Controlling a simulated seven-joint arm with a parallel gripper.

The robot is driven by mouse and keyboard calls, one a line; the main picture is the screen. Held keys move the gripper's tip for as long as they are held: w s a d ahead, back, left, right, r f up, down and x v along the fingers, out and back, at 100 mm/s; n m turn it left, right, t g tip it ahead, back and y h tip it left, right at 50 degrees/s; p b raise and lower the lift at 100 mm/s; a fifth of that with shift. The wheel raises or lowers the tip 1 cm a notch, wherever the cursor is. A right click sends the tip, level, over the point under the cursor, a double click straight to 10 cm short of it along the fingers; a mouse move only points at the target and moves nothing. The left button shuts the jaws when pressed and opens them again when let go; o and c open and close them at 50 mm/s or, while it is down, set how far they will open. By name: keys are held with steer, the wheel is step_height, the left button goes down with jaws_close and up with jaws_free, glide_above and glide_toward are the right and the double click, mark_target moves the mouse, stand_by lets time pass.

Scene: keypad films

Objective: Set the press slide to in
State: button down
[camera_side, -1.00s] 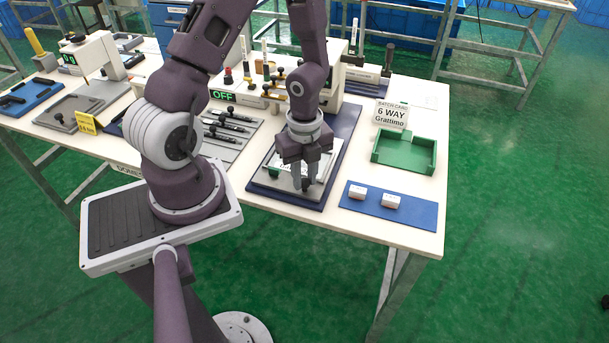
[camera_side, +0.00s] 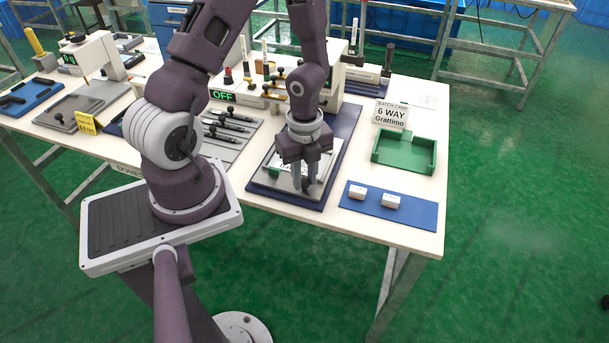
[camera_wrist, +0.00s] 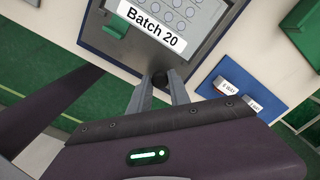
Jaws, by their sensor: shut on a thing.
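The press slide is a light grey plate (camera_side: 268,179) on a dark blue base, pulled out toward the front of the table. It also shows at the top of the wrist view (camera_wrist: 205,12), with a keypad film and a "Batch 20" label (camera_wrist: 152,26) on it. My gripper (camera_side: 307,190) points down at the slide's front edge. In the wrist view my fingertips are shut on a dark round knob (camera_wrist: 160,78) at that edge. The press (camera_side: 330,95) stands behind, partly hidden by my arm; its display (camera_side: 222,96) reads OFF.
A blue mat (camera_side: 360,206) with two small white blocks (camera_side: 390,201) lies to the right. Behind it are a green tray (camera_side: 405,160) and a "6 WAY Grattimo" card (camera_side: 391,114). A grey rack of dark tools (camera_side: 228,137) lies left of the slide.

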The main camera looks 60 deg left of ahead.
steer(key=w+a, duration=0.7)
steer(key=shift+w, duration=0.1)
steer(key=c, duration=1.2)
jaws_free()
step_height(320, 180, up, 7)
